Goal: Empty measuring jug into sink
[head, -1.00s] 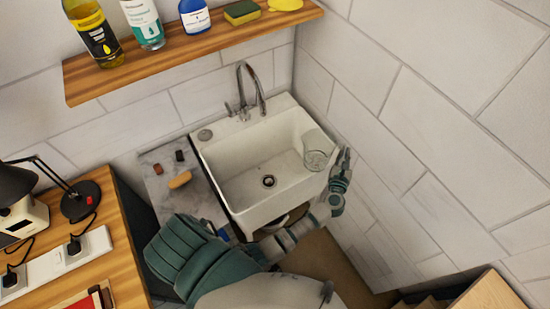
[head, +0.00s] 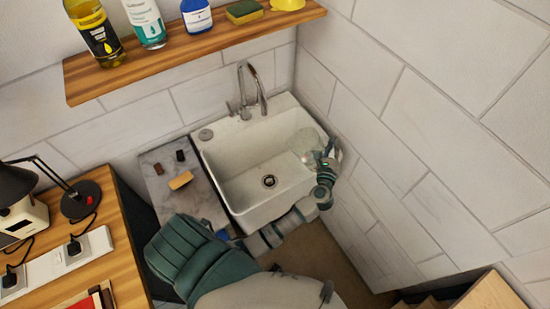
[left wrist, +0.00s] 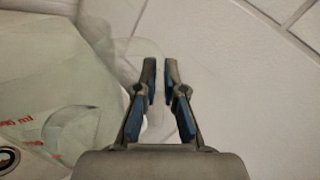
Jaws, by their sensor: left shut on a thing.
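The clear measuring jug (head: 303,142) is over the right side of the white sink (head: 232,153) in the head view. It is tilted, its mouth leaning left toward the basin. In the left wrist view the see-through jug (left wrist: 55,85) fills the left side, with red markings on its wall. My left gripper (head: 327,152) is at the jug's right side, shut on its handle. In the left wrist view the fingers of the left gripper (left wrist: 160,72) show in front of the pale handle. I cannot tell whether liquid is in the jug. My right gripper is out of view.
The tap (head: 252,92) stands at the sink's back. A tiled wall (head: 385,170) is close on the right. A marble counter (head: 160,165) holds small items at left. A wooden shelf (head: 170,76) with bottles hangs above. The drain (head: 269,181) is uncovered.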

